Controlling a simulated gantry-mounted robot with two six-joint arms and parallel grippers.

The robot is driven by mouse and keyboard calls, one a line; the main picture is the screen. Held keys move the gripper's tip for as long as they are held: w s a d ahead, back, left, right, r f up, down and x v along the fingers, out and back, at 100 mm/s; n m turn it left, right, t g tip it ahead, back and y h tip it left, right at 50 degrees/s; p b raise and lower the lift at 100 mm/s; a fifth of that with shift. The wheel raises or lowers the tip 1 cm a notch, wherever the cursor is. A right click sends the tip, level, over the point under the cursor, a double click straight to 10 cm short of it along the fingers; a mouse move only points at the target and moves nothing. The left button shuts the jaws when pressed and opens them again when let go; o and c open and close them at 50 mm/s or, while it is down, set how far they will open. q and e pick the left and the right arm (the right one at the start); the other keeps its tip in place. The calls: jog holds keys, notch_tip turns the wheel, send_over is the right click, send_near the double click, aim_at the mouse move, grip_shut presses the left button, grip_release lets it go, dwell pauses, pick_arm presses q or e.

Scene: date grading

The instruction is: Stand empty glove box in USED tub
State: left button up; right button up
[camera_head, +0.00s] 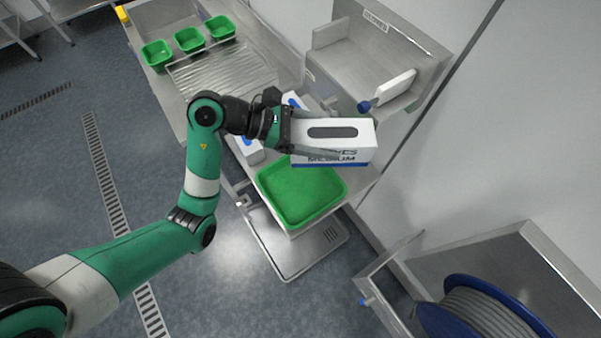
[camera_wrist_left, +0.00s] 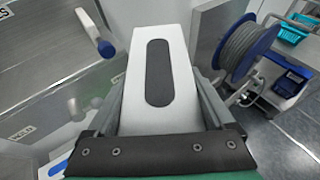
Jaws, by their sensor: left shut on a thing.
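My left gripper (camera_head: 296,132) is shut on a white glove box (camera_head: 358,135) with a dark oval opening, blue lower edge and partly covered lettering ending in "MEDIUM". The box is held with its opening side up, above the back right of a large green tub (camera_head: 322,217). In the left wrist view the glove box (camera_wrist_left: 182,75) sits between the two fingers, its dark oval facing the camera. The green tub looks empty in the part that shows; I see no USED label on it. My right gripper is not in view.
White-and-blue boxes (camera_head: 247,152) stand beside the tub, partly behind my arm. Three small green tubs (camera_head: 158,54) and a ribbed tray (camera_head: 215,78) are further back. A steel basin (camera_head: 355,62) is on the wall, and a blue hose reel (camera_head: 440,318) is at lower right.

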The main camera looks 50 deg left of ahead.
pick_arm(q)
jog(key=s+a+f+n+t+y+b, duration=0.25)
jog(key=s+a+f+y, duration=0.2)
jog(key=a+f, duration=0.5)
jog(key=s+a+f+n+t+y+b, duration=0.1)
jog(key=s+a+f+n+y, duration=0.25)
jog(key=s+a+f, duration=0.55)
jog(key=h+b, duration=0.1)
jog(key=b, duration=0.4)
send_over(298, 189)
jog(key=shift+n, duration=0.3)
jog(key=shift+s+f, duration=0.15)
jog(key=shift+f, duration=7.05)
